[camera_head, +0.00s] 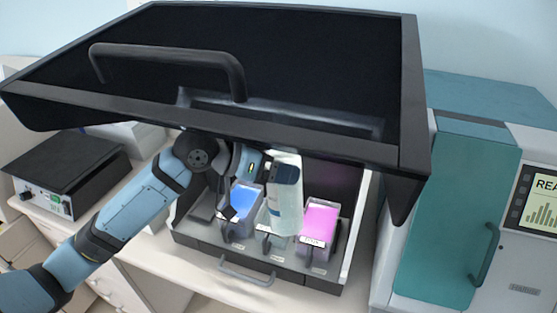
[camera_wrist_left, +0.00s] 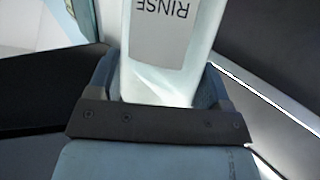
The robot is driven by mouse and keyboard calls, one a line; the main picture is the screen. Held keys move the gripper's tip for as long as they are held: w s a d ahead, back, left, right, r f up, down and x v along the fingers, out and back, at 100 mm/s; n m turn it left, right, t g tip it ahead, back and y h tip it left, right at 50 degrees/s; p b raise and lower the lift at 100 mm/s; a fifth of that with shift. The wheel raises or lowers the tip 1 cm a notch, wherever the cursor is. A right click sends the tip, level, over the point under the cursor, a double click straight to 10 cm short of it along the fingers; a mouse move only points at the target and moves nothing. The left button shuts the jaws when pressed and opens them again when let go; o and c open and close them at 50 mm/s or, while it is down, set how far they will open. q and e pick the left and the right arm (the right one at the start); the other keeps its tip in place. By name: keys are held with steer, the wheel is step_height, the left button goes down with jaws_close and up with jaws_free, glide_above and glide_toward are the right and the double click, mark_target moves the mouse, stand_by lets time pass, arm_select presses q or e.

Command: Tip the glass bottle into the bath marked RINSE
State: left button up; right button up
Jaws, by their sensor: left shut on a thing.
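My left gripper (camera_head: 285,174) is shut on a pale, translucent glass bottle (camera_head: 287,213). It holds the bottle nearly upright in front of the hood's opening, over the row of baths. In the left wrist view the bottle (camera_wrist_left: 155,85) sits between the fingers, and its label reads RINSE, upside down in the picture. A blue-filled bath (camera_head: 241,207) stands at left and a pink-filled bath (camera_head: 318,222) at right. A middle bath (camera_head: 264,220) is mostly hidden behind the bottle. The bath labels are too small to read. My right gripper is out of view.
The hood's raised black lid (camera_head: 270,50), with a bar handle (camera_head: 170,53), hangs over my arm and the baths. A tray front with a handle (camera_head: 246,277) lies below. A black-topped device (camera_head: 62,165) stands left; a teal-doored machine (camera_head: 455,210) stands right.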

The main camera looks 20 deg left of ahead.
arm_select(q)
steer(key=shift+s+d+n+g, duration=0.3)
steer(key=shift+s+n, duration=0.2)
steer(key=shift+s, duration=0.1)
steer(key=shift+p, duration=0.5)
steer(key=shift+s+d+f+n+g+h+p, duration=0.1)
steer(key=shift+s+d+n+g+h+p, duration=0.3)
steer(key=shift+p, duration=0.55)
steer(key=shift+s+a, duration=0.1)
steer(key=shift+a, duration=0.05)
steer(key=shift+p, duration=0.3)
steer(key=shift+s+f+n+p, duration=0.2)
steer(key=shift+s+n+p, duration=0.05)
steer(key=shift+n+p, duration=0.15)
steer(key=shift+s+d+f+g, duration=0.1)
steer(key=shift+d+g, duration=0.1)
steer(key=shift+g, duration=0.1)
stand_by(0.5)
